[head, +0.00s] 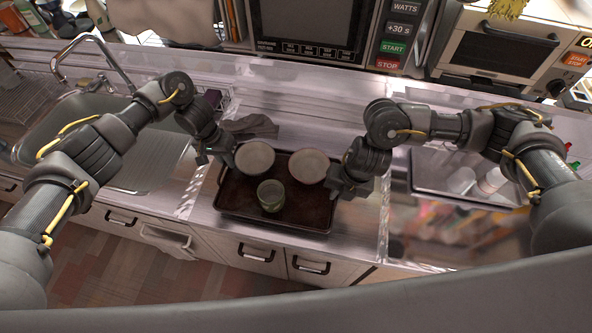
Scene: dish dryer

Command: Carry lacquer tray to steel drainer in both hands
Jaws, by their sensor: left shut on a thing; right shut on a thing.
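The dark lacquer tray (306,212) is at the middle of the steel counter, near its front edge. It bears two pale bowls (255,157) and (309,166) at the back and a greenish cup (271,195) in front. My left gripper (226,157) is shut on the tray's left side. My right gripper (337,190) is shut on its right side. The fingertips are partly hidden, and I cannot tell whether the tray is clear of the counter. A wire rack (27,103) that looks like the steel drainer stands at the far left, beyond the sink.
The sink (150,158) with its faucet (95,50) is left of the tray. A grey cloth (250,125) lies behind it. A microwave (310,28) and a toaster oven (497,50) stand at the back. A shallow steel-edged area with pale cups (492,181) is at right.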

